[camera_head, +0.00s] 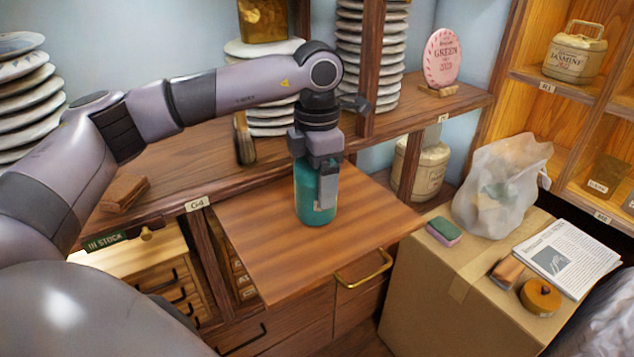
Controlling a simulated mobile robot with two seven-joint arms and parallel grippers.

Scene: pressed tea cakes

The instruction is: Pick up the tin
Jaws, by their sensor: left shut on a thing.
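A teal tin (311,203) stands upright on a square brown wooden board (266,258) in the middle of the camera_head view. My left gripper (317,190) comes down on it from above and is shut on it. The gripper's fingers and wrist hide the tin's top and part of its front. The tin's base appears to be at the board's surface; I cannot tell whether there is a small gap. My right gripper is not in view.
Stacked plates (372,60) and a pink round sign (441,58) stand on the shelf behind. A cardboard box (430,285) at the right bears a plastic bag (500,190), a sponge (443,231) and a newspaper (568,258). The board around the tin is clear.

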